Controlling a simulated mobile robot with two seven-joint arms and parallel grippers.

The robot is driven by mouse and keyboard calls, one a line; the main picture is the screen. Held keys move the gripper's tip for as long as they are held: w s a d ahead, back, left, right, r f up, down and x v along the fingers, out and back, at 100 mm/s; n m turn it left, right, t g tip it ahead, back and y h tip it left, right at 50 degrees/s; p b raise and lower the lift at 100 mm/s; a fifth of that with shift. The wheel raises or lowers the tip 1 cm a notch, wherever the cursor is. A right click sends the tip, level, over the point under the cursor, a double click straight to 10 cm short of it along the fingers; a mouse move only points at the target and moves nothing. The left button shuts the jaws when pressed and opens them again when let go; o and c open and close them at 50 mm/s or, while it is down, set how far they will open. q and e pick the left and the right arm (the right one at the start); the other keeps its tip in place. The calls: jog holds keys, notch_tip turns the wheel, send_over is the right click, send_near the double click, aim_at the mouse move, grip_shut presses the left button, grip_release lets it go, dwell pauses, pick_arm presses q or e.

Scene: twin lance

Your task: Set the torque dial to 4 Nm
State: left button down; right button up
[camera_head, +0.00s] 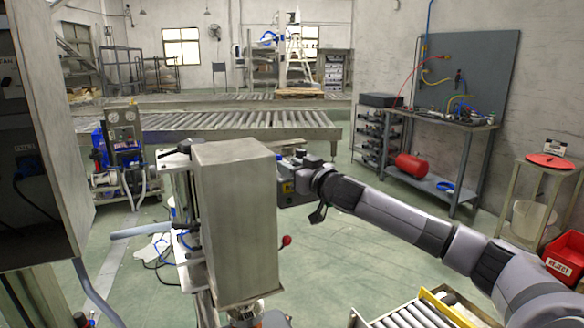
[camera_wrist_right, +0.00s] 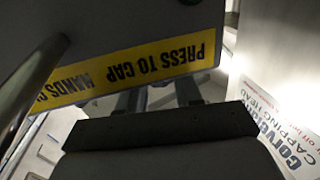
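The capping machine's tall metal housing (camera_head: 235,220) stands in the middle of the head view. My right arm reaches in from the right, and its gripper (camera_head: 290,178) is at the housing's right side, partly hidden. In the right wrist view two dark fingers of that gripper (camera_wrist_right: 160,97) stand apart, their ends hidden behind a plate with a yellow "PRESS TO CAP" label (camera_wrist_right: 140,68). Whether they hold anything is hidden. A white "CAPPING HEAD" label (camera_wrist_right: 280,120) is at the right. I cannot make out the torque dial or its setting. My left gripper is not in view.
A lever with a red knob (camera_head: 286,240) sticks out at the housing's lower right. A large grey cabinet (camera_head: 45,120) stands close at the left. A roller conveyor (camera_head: 415,312) lies at the lower right, near a red reject bin (camera_head: 565,258).

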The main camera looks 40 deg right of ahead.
jog(key=c, duration=0.3)
jog(key=shift+a+f+m+h+b, duration=0.15)
jog(key=shift+m+h+b, duration=0.25)
jog(key=shift+h+b, duration=0.25)
jog(key=shift+w+a+m+g+h+b, duration=0.1)
jog(key=shift+m+g+h+b, duration=0.2)
jog(key=shift+m+h+b, duration=0.3)
jog(key=shift+a+m+g+h+b, duration=0.1)
jog(key=shift+m+g+h+b, duration=0.5)
jog(key=shift+h, duration=0.55)
jog(key=shift+m+g+h+b, duration=0.35)
jog(key=shift+m+h, duration=0.45)
jog(key=shift+h, duration=0.3)
jog(key=shift+r+m+g+h, duration=0.2)
jog(key=shift+m+g+h, duration=0.2)
jog(key=shift+h, duration=0.1)
jog(key=o, duration=1)
